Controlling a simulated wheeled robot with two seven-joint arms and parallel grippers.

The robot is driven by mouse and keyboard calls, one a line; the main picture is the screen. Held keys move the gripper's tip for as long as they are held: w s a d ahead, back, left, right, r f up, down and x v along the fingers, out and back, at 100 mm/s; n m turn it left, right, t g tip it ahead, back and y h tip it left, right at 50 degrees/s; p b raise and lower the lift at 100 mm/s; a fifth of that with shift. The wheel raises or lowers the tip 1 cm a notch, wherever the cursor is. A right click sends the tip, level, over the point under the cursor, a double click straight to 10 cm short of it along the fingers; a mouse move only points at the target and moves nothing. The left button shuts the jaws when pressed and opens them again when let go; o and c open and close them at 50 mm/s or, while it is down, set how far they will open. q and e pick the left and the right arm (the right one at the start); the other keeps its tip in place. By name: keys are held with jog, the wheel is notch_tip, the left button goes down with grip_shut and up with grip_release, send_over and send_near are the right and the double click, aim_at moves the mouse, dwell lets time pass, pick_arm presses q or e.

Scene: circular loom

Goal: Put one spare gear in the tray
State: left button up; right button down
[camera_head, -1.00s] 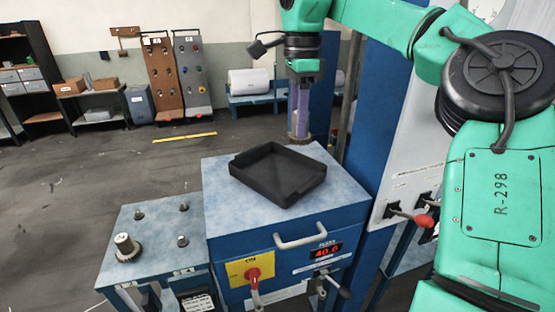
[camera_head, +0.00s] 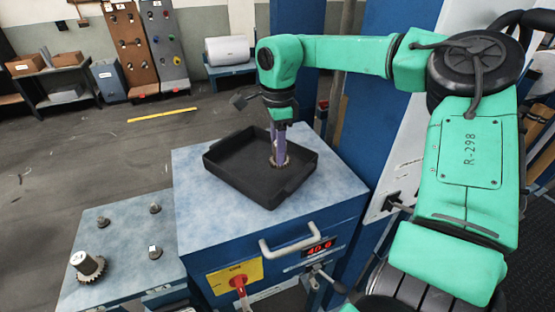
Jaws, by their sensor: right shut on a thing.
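The black open tray (camera_head: 225,165) sits on the blue-topped cabinet. My right gripper (camera_head: 279,154) points straight down over the right part of the tray, with its purple fingers shut on a gear (camera_head: 281,162). The toothed rim of this gear shows at the fingertips, inside the tray's outline; I cannot tell whether it touches the tray floor. The fingers hide the gear's middle. Another gear (camera_head: 91,268) with a pale hub stands on the lower table at the left. My left gripper is out of view.
The lower table (camera_head: 115,235) also carries several short metal pegs. The cabinet front has a handle (camera_head: 294,242), a yellow panel with a red switch (camera_head: 236,279) and a red display. A blue column and white panel stand close on the right.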

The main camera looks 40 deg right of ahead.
jog(key=f, duration=0.3)
jog(key=shift+s+a, duration=0.25)
jog(key=shift+f, duration=0.2)
jog(key=shift+d+f, duration=0.1)
jog(key=shift+c, duration=2.4)
grip_release()
notch_tip(320, 180, up, 12)
jog(key=shift+r+b, duration=0.1)
jog(key=shift+b, duration=0.25)
